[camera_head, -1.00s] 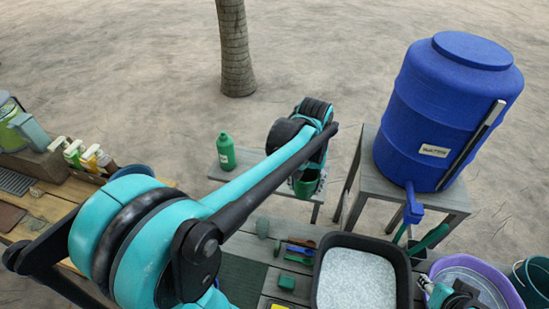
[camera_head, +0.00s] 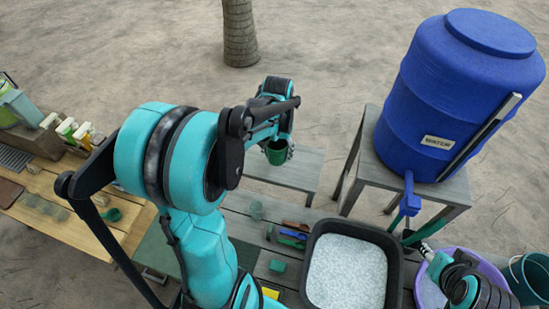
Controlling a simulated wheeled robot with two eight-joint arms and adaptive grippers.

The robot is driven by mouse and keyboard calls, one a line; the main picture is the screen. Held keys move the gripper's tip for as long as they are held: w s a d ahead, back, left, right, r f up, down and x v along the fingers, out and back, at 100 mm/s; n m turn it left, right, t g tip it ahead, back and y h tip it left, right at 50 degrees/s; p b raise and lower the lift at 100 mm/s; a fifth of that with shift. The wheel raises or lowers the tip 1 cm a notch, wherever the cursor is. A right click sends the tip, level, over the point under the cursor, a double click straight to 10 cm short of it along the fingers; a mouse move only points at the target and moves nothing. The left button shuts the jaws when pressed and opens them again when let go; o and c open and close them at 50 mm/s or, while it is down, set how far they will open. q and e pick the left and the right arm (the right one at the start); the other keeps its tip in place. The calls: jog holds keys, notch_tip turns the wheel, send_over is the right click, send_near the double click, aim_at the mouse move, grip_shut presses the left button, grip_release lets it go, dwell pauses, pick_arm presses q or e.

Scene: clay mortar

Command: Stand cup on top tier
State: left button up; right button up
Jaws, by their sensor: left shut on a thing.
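A small dark green cup (camera_head: 276,154) is held roughly upright by my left gripper (camera_head: 288,148), shut on it. The cup appears in front of the grey wooden raised tier (camera_head: 305,168); I cannot tell the gap between cup and boards. My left arm hides much of the tier's left part. A lower grey table surface (camera_head: 238,203) lies nearer to me. My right gripper (camera_head: 430,256) is at the lower right, between the black tub and the purple basin; its jaws are too small to judge.
A black tub (camera_head: 311,262) of pale grains stands on the lower table, with small tools (camera_head: 294,236) and a green block (camera_head: 277,266) beside it. A blue water barrel (camera_head: 450,100) stands on a stool at right. A purple basin (camera_head: 490,268) is at lower right.

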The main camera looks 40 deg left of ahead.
aim_at(274, 160)
pick_arm(q)
jog(key=shift+a+f, duration=0.2)
jog(key=shift+a, duration=0.15)
jog(key=shift+s+f, duration=0.1)
jog(key=shift+f, duration=0.2)
notch_tip(274, 160, down, 2)
jog(key=shift+s+f, duration=0.15)
jog(key=shift+f, duration=0.1)
jog(key=shift+w+f, duration=0.2)
jog(key=shift+f, duration=0.3)
jog(key=shift+s, duration=0.1)
jog(key=shift+f, duration=0.15)
jog(key=o, duration=1.2)
jog(key=shift+c, duration=0.2)
